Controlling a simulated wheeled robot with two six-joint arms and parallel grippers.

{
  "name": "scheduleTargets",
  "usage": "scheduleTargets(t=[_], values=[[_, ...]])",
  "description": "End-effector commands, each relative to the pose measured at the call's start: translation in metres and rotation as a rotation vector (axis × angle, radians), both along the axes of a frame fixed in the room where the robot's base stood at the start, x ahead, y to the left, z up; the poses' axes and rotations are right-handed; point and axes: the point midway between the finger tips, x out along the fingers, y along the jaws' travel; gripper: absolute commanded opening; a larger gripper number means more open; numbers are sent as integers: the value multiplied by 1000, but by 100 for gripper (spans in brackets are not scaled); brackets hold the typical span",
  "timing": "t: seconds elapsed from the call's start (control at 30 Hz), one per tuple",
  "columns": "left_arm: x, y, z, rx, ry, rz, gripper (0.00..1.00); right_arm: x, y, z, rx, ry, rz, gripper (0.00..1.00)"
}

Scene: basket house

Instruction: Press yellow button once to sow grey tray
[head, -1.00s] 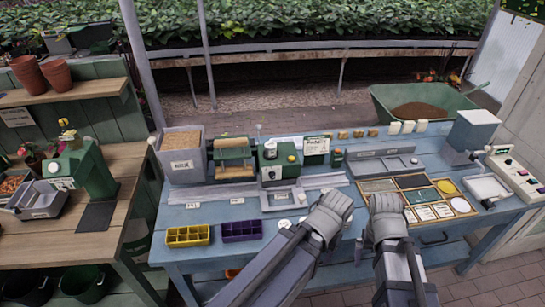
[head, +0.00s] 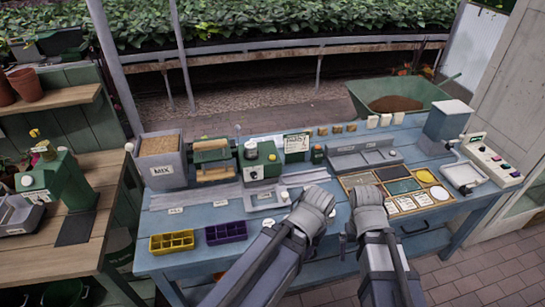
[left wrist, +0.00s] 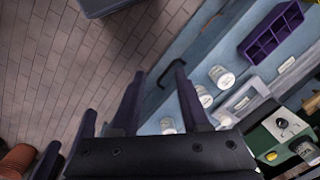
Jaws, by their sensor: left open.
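The machine also shows at the lower right in the left wrist view (left wrist: 285,125). A shallow grey tray (head: 267,197) lies in front of the machine. My left gripper (head: 314,205) is over the bench, right of and nearer than the grey tray; its spread fingers (left wrist: 157,72) are empty in the left wrist view. My right gripper (head: 369,210) is beside it at the front edge; its fingers are hidden.
Yellow (head: 172,242) and purple (head: 226,232) celled trays sit at the front left. A mix bin (head: 162,165) stands behind. A framed board of samples (head: 398,190) and a button panel (head: 493,160) are right. A wheelbarrow (head: 400,95) stands beyond the bench.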

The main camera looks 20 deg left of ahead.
Motion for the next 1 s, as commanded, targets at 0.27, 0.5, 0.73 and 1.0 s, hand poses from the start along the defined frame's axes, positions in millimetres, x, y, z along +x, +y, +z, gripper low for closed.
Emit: scheduleTargets(t=[0.27,0.5,0.73,1.0], values=[[0,0,0,0,0,0,13,0,0,0,0,0,0,100],[0,0,0,0,0,0,0,0,0,0,0,0,0,100],[0,0,0,0,0,0,0,0,0,0,0,0,0,100],[0,0,0,0,0,0,0,0,0,0,0,0,0,100]])
